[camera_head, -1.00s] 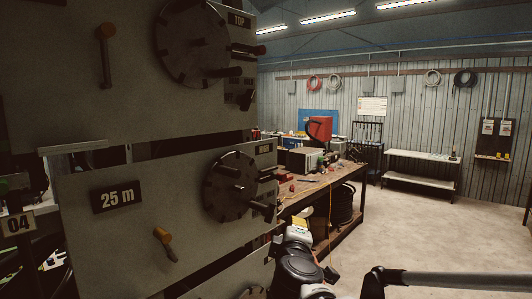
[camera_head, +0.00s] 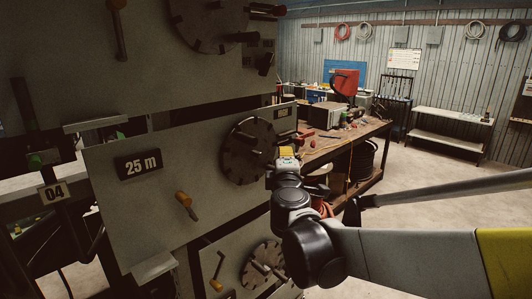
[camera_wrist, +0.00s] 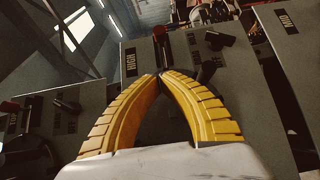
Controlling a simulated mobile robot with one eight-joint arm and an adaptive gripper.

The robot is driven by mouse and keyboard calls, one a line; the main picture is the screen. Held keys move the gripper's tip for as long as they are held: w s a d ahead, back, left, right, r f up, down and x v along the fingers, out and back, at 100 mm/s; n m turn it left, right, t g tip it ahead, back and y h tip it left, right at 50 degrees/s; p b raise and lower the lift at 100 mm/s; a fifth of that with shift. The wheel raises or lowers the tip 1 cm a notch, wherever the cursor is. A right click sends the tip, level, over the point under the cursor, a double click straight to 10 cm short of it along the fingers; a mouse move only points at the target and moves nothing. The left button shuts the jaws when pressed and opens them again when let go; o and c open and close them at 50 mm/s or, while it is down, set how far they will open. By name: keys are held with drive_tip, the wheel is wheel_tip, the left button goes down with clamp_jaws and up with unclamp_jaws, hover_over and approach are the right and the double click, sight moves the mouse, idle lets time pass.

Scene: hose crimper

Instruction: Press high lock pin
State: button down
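In the wrist view, a grey panel carries a dark HIGH label (camera_wrist: 130,62). Beside the label, a dark upright pin or lever with a red tip (camera_wrist: 160,34) stands just beyond my fingertips. A black handle (camera_wrist: 212,40) is to its right; I cannot tell which part is the lock pin. My gripper (camera_wrist: 160,76) has yellow ribbed fingers that meet at the tips, with nothing seen between them. Whether the tips touch the panel parts is unclear. In the head view, my gripper (camera_head: 287,152) is small, at the right edge of the 25 m panel's round disc (camera_head: 247,150).
A panel marked MID (camera_wrist: 284,20) is at the right of the wrist view, another panel (camera_wrist: 55,118) at the left. In the head view, an orange-tipped lever (camera_head: 186,204) sticks out below the 25 m plate (camera_head: 138,165). A cluttered workbench (camera_head: 345,148) stands behind; open floor lies right.

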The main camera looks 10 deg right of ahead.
sight(299, 140)
drive_tip(key=w+d, duration=0.1)
drive_tip(key=w, duration=0.2)
drive_tip(key=w+d+p, duration=0.1)
drive_tip(key=w+d, duration=0.1)
drive_tip(key=w, duration=0.1)
drive_tip(key=w+d+p, duration=0.1)
drive_tip(key=w, duration=0.3)
drive_tip(key=shift+d, duration=0.2)
drive_tip(key=shift+w+d+f+b, duration=0.1)
drive_tip(key=shift+w+d+b, duration=0.1)
drive_tip(key=shift+w+d, duration=0.5)
drive_tip(key=shift+w+d+b, duration=0.2)
drive_tip(key=shift+w+d, duration=0.3)
drive_tip(key=shift+d, duration=0.35)
drive_tip(key=shift+s+a, duration=0.1)
drive_tip(key=shift+s, duration=0.05)
drive_tip(key=shift+a, duration=0.1)
